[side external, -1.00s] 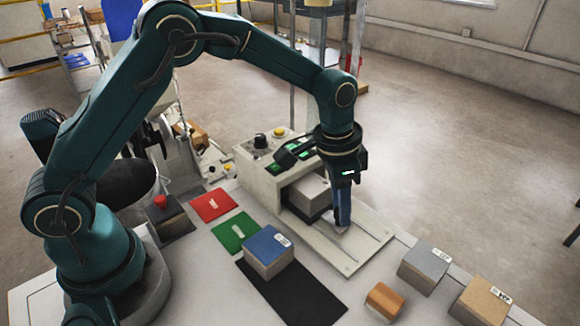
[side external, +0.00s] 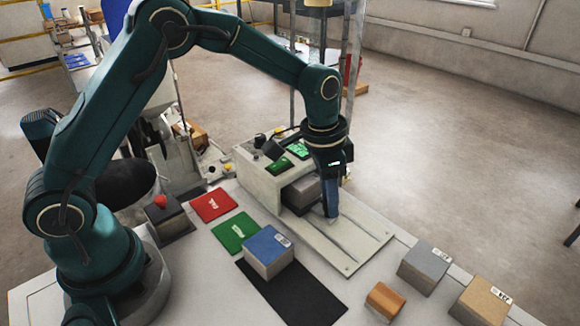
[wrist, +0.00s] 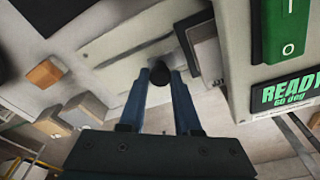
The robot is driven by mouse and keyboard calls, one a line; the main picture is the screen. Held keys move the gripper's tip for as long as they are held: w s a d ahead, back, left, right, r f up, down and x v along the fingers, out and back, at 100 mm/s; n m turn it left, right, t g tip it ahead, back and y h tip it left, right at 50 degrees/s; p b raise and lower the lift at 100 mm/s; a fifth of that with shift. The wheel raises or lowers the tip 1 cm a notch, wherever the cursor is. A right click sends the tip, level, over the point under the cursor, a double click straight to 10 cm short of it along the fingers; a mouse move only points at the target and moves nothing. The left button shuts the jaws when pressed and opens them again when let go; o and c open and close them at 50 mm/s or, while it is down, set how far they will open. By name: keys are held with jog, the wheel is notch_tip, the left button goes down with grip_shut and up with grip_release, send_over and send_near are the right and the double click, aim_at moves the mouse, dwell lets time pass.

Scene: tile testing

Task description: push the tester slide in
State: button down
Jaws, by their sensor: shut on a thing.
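The tester (side external: 275,180) is a pale machine with a dark-edged opening at its front and a rail bed (side external: 350,245) running out toward the lower right. A grey block (side external: 305,190) sits at the opening, partly under the housing. My gripper (side external: 331,212) points down at the front of that block, over the inner end of the rails. In the wrist view my gripper (wrist: 160,80) has its blue fingers closed around a dark round knob (wrist: 160,74). The tester slide itself is mostly hidden by the fingers and the housing.
A blue-topped block (side external: 268,250) stands on a black mat (side external: 300,300). Red (side external: 214,204) and green (side external: 236,231) pads lie left of the tester. Grey (side external: 424,267), tan (side external: 482,303) and orange (side external: 384,300) blocks stand at right. The tester display (wrist: 288,95) reads READY.

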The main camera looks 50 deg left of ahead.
aim_at(318, 204)
jog(key=shift+a, duration=1.8)
jog(key=c, duration=0.7)
grip_release()
jog(key=shift+o, duration=0.3)
notch_tip(318, 204, up, 6)
